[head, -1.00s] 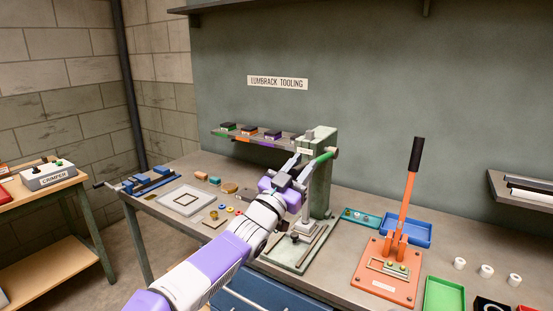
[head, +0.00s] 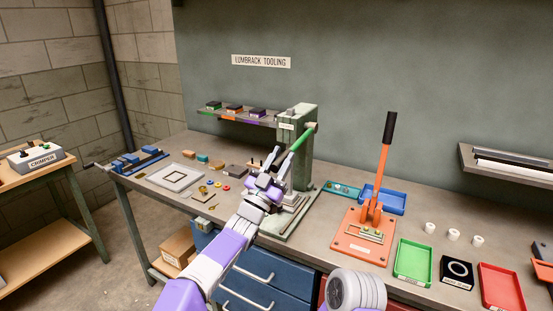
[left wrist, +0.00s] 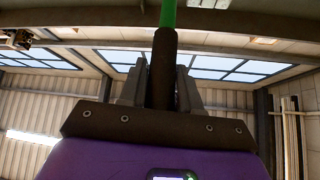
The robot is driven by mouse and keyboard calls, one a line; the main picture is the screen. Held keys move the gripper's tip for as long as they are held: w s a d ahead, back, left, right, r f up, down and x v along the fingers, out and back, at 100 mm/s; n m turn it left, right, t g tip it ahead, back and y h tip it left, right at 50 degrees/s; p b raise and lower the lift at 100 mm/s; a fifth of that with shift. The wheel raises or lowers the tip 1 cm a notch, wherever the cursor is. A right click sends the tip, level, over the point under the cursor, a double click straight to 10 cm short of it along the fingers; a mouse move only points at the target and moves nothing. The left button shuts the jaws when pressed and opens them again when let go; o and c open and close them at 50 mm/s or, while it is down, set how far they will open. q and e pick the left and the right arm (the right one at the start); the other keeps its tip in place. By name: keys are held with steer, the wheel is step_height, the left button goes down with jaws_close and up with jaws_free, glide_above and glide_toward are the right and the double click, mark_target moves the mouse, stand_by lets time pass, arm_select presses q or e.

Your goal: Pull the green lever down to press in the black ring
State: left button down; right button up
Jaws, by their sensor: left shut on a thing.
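The green fly press (head: 301,150) stands on the bench at the middle of the head view. Its green lever (head: 301,138) slopes down and left from the press head. My left gripper (head: 268,165) is at the lever's lower end. In the left wrist view, the fingers are shut on the lever's black grip (left wrist: 162,70), with the green rod (left wrist: 168,14) running out beyond it. My arm and gripper cover much of the press base (head: 290,222), and I cannot make out a black ring under the ram. My right gripper is out of view.
An orange hand press (head: 364,240) with an upright lever stands to the right, near blue (head: 383,200), green (head: 414,262) and red (head: 501,287) trays and several white cups. A low frame (head: 176,178) and small parts lie left. A shelf (head: 237,115) hangs behind.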

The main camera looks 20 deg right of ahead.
arm_select(q)
steer(key=shift+f, duration=0.25)
steer(key=c, duration=1)
jaws_free()
steer(key=shift+o, duration=0.6)
steer(key=shift+r, duration=0.1)
steer(key=shift+a, duration=0.1)
steer(key=b+v, duration=0.1)
steer(key=v, duration=0.6)
steer(key=shift+s, duration=0.15)
